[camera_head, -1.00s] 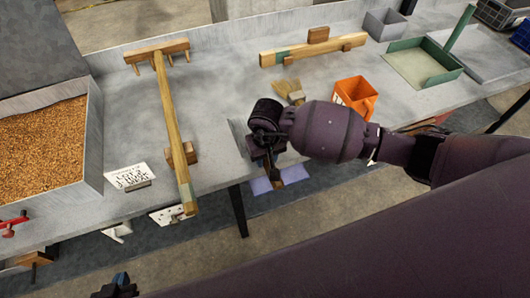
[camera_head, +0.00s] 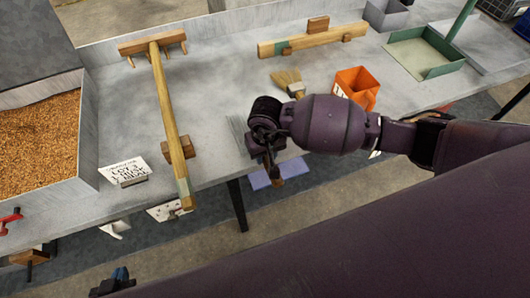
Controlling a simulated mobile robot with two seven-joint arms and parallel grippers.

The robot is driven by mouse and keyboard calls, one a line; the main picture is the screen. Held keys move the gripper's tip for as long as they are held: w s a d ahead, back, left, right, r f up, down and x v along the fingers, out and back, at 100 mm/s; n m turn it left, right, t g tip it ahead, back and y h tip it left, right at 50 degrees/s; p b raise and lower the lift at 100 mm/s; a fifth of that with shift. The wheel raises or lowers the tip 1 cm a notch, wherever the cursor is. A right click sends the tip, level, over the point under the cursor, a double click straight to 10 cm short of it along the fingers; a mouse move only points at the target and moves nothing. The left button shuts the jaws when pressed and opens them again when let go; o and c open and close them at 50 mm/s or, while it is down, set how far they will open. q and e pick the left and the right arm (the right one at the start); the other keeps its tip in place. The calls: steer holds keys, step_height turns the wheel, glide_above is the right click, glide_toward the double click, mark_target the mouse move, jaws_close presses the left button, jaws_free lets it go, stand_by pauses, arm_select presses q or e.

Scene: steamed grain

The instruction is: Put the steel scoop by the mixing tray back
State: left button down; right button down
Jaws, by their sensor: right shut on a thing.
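My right gripper (camera_head: 268,158) is at the front edge of the bench, pointing down. It is shut on what looks like the steel scoop; a brown handle-like end (camera_head: 277,181) sticks out below the jaws, and a grey metal-looking piece (camera_head: 238,127) shows at their left. The wrist hides most of it. My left gripper (camera_head: 113,284) is at the bottom left edge, dark and partly cut off; its jaws are not clear. A large metal tray of brown grain (camera_head: 88,150) stands at the left of the bench. I cannot tell if it is the mixing tray.
A wooden rake (camera_head: 166,100) lies on the bench left of my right gripper, beside a lettered card (camera_head: 124,172). A brush (camera_head: 287,80), an orange container (camera_head: 357,88), a wooden bar (camera_head: 305,42) and a green tray (camera_head: 449,73) are at the right.

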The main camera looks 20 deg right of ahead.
steer(key=shift+f, duration=0.25)
stand_by(0.3)
steer(key=c, duration=0.8)
jaws_free()
steer(key=shift+o, duration=0.2)
steer(key=shift+r, duration=0.15)
step_height(320, 180, up, 10)
steer(key=shift+s+f+p, duration=0.1)
steer(key=shift+f+p, duration=0.15)
steer(key=shift+p, duration=0.2)
steer(key=shift+r, duration=0.5)
